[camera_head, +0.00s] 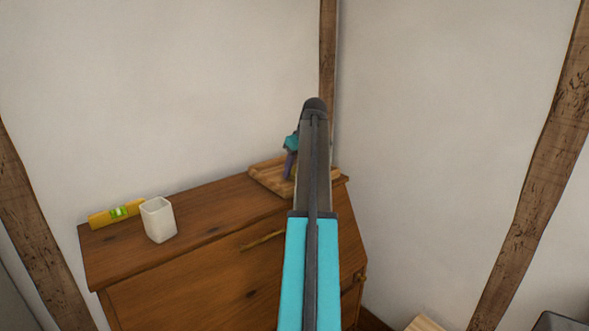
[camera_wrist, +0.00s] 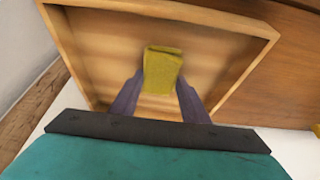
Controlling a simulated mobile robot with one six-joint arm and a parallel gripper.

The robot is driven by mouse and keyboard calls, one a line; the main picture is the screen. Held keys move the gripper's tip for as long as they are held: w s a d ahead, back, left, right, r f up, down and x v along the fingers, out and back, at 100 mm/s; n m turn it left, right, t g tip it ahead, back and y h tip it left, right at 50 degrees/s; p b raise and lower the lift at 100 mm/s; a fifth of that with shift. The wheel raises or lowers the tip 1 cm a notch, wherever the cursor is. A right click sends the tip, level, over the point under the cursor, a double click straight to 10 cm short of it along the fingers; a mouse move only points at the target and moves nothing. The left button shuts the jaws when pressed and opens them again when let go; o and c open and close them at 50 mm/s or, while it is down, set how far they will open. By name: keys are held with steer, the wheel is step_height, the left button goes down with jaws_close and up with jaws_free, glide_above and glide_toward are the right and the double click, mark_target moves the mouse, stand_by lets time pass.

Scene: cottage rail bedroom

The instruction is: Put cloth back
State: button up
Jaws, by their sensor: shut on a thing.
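A folded yellow cloth (camera_wrist: 162,71) sits between the purple fingers of my gripper (camera_wrist: 161,88) in the wrist view. My gripper is shut on it. Behind the cloth in that view is a shallow wooden tray (camera_wrist: 165,11) with a raised rim. In the head view the tray (camera_head: 264,178) lies at the right end of a wooden cabinet top. My gripper (camera_head: 289,168) points down at the tray there, partly hidden by my arm. The cloth is hidden in the head view. I cannot tell whether it touches the tray floor.
A white cup (camera_head: 158,219) stands on the left of the cabinet (camera_head: 210,231), beside a yellow spirit level (camera_head: 117,213) near the wall. The cabinet top between cup and tray is clear. Walls with a dark timber post (camera_head: 328,60) stand close behind the tray.

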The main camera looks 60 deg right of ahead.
steer(key=o, duration=1)
steer(key=shift+r, duration=0.15)
steer(key=b+v, duration=0.1)
steer(key=v, duration=1.1)
steer(key=shift+b, duration=0.35)
